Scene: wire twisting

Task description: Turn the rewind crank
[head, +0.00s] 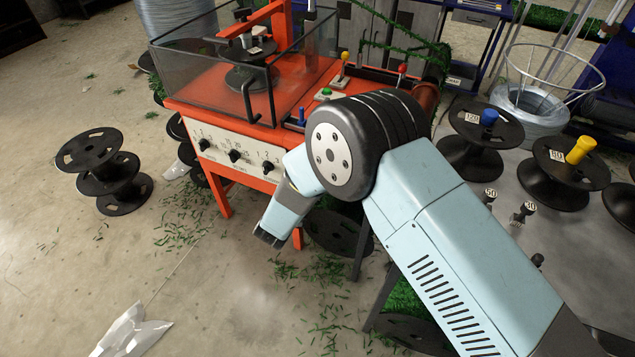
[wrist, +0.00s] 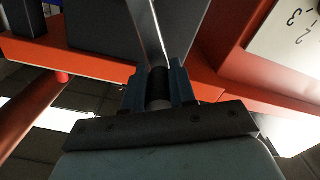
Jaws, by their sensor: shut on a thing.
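In the wrist view my gripper (wrist: 158,92) is shut on a short black cylindrical grip (wrist: 158,78) with a paler grey end, which looks like the crank's handle. The dark fingers press it from both sides. A thin bright line, rod or wire, rises behind it against a dark grey plate. In the head view my arm hangs in front of the orange machine (head: 237,183), to the right of its dials. I cannot make out the crank in that view, and much of the machine's right side is hidden behind my arm.
A glass guard (head: 187,72) stands on the machine, with levers and buttons beside it. Black spools (head: 100,165) stand on the floor at the left; more with blue and yellow handles stand at the right. Green clippings and a crumpled silver piece (head: 130,333) lie on the floor.

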